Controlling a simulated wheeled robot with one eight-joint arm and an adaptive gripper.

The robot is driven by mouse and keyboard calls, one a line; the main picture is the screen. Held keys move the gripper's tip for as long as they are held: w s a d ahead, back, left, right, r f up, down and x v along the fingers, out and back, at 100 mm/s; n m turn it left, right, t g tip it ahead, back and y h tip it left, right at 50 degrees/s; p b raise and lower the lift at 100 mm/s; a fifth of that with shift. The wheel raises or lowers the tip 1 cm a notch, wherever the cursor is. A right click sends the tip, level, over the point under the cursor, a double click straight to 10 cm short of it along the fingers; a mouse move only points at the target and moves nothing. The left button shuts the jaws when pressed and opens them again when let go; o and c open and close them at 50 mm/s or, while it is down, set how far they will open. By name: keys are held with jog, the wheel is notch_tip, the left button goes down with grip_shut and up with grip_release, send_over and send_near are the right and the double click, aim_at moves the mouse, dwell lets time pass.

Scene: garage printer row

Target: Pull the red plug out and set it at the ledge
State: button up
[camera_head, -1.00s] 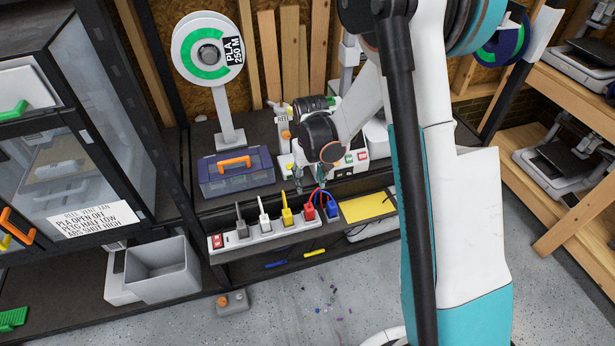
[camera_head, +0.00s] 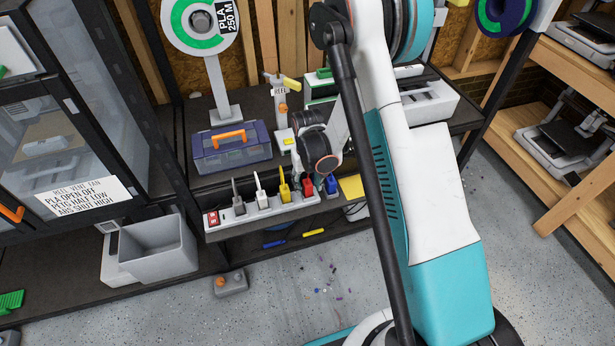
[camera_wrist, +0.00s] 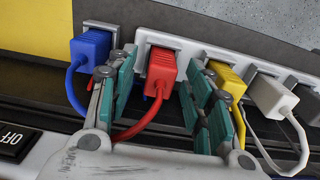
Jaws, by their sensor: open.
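The red plug (camera_wrist: 162,66) sits in a socket of the white power strip (camera_wrist: 222,54), its red cord curving down. It shows in the head view (camera_head: 308,187) just below my wrist. My gripper (camera_wrist: 160,82) is open in the wrist view, with one teal-padded finger on each side of the red plug. I cannot tell whether the pads touch it. A blue plug (camera_wrist: 92,47) is left of it, and a yellow plug (camera_wrist: 228,80) is right, close to the right finger. In the head view my wrist largely hides the fingers.
A white plug (camera_wrist: 272,97) and a grey plug (camera_head: 238,207) stand farther along the strip. A yellow panel (camera_head: 351,187) lies beyond the blue plug. A blue toolbox (camera_head: 233,149) sits on the bench behind. A grey bin (camera_head: 160,255) is at left.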

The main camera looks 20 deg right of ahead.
jog(key=shift+f, duration=0.9)
grip_shut()
jog(key=shift+r, duration=0.25)
jog(key=shift+r+p, duration=0.95)
jog(key=shift+r, duration=1.15)
